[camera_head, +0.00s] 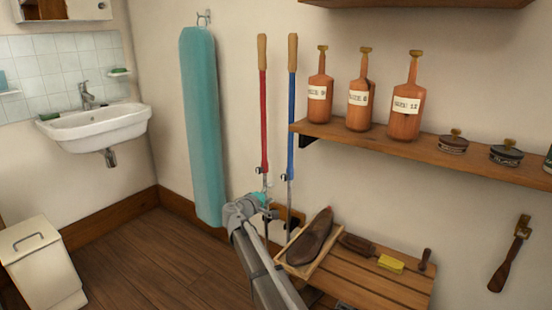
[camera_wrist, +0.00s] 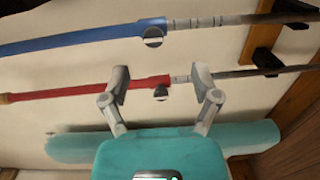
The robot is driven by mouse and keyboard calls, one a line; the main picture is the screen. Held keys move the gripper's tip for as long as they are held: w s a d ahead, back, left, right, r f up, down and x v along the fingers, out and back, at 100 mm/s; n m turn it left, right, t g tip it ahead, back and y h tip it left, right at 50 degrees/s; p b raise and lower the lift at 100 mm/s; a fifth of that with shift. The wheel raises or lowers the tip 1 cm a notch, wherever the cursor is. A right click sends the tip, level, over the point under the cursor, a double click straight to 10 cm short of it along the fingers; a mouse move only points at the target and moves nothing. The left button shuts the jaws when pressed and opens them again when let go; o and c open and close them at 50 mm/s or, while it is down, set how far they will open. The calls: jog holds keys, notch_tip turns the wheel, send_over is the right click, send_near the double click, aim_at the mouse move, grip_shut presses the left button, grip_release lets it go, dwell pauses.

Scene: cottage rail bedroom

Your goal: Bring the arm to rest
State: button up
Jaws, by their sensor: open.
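My gripper (camera_wrist: 160,92) is open and empty in the wrist view, its two fingers spread apart. The red-shafted tool (camera_wrist: 120,91) passes behind the fingertips, and no finger is closed on it. In the head view my arm reaches from the bottom centre toward the wall, and my gripper (camera_head: 266,206) is near the lower ends of the red tool (camera_head: 263,120) and the blue tool (camera_head: 291,120). Both tools stand upright against the wall. I cannot tell the exact gap between the fingers and the red tool.
A teal ironing board (camera_head: 203,125) hangs left of the tools. A wall shelf (camera_head: 460,158) holds several bottles and tins. A sink (camera_head: 97,122) and white bin (camera_head: 42,262) are left.

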jog(key=s+d+f+m+g+y+p, duration=0.1)
jog(key=s+d+f+m+g, duration=0.3)
jog(key=s+d, duration=0.5)
jog(key=s+d+f+m+g+y+p, duration=0.1)
jog(key=s+d+f+m+g, duration=0.2)
jog(key=s+d+f+g, duration=0.5)
jog(key=s+d+y, duration=0.1)
jog(key=s, duration=0.2)
jog(key=s+d+m+y+p, duration=0.1)
jog(key=s+d, duration=0.1)
jog(key=s, duration=0.1)
jog(key=s+d+m+y, duration=0.1)
jog(key=s+d, duration=0.1)
jog(key=shift+s+d+f+y, duration=0.2)
jog(key=shift+s+f+y, duration=0.15)
jog(key=shift+s+y, duration=0.05)
jog(key=s+m+g+y+p, duration=0.15)
jog(key=s+y, duration=0.25)
jog(key=s, duration=0.5)
notch_tip(320, 180, up, 38)
jog(key=p, duration=3.8)
jog(key=shift+a+f+g, duration=0.25)
jog(key=shift+a+g, duration=0.1)
jog(key=shift+a, duration=0.1)
jog(key=shift+w, duration=0.1)
